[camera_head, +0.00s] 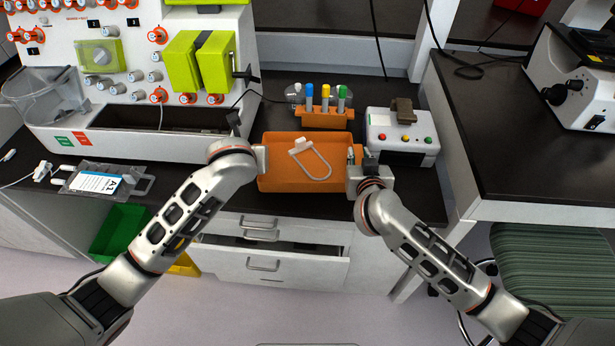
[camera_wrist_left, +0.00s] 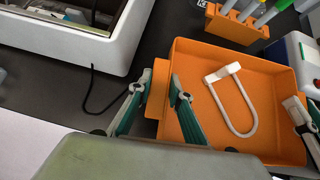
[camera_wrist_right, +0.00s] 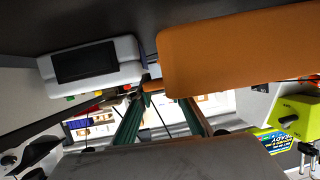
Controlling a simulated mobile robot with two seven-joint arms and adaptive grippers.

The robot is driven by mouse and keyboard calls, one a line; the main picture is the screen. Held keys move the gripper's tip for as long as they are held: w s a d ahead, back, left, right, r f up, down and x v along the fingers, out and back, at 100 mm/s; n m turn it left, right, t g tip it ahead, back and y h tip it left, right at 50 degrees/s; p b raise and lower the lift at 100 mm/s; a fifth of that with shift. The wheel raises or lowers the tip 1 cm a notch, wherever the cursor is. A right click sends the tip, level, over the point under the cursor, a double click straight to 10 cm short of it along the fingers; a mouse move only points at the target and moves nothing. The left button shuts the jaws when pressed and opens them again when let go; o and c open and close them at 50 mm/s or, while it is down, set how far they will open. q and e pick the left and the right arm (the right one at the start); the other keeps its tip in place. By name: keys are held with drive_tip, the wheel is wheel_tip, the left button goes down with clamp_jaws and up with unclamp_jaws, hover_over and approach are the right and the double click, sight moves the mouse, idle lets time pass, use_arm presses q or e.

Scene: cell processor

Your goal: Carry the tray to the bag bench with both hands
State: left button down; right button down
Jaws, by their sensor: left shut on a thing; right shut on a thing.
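The orange tray (camera_head: 280,178) is at the dark bench's front edge in the head view, with a white U-shaped clamp-like piece (camera_head: 312,160) lying in it. My left gripper (camera_head: 262,158) is at the tray's left end; in the left wrist view its fingers (camera_wrist_left: 155,98) are shut on the tray's left handle tab. My right gripper (camera_head: 354,160) is at the tray's right end. In the right wrist view its fingers (camera_wrist_right: 163,98) are by the tray's end (camera_wrist_right: 225,55), shut on its handle, which is mostly hidden.
An orange tube rack (camera_head: 322,117) with colour-capped tubes stands just behind the tray. A white device with coloured buttons (camera_head: 400,138) is to its right. The large white processor (camera_head: 140,125) is to the left. A bag with a label (camera_head: 100,180) lies on the left bench. A drawer (camera_head: 280,262) is below.

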use_arm(q)
drive_tip(key=shift+r, duration=0.1)
use_arm(e)
drive_tip(key=shift+r, duration=0.15)
idle(0.6)
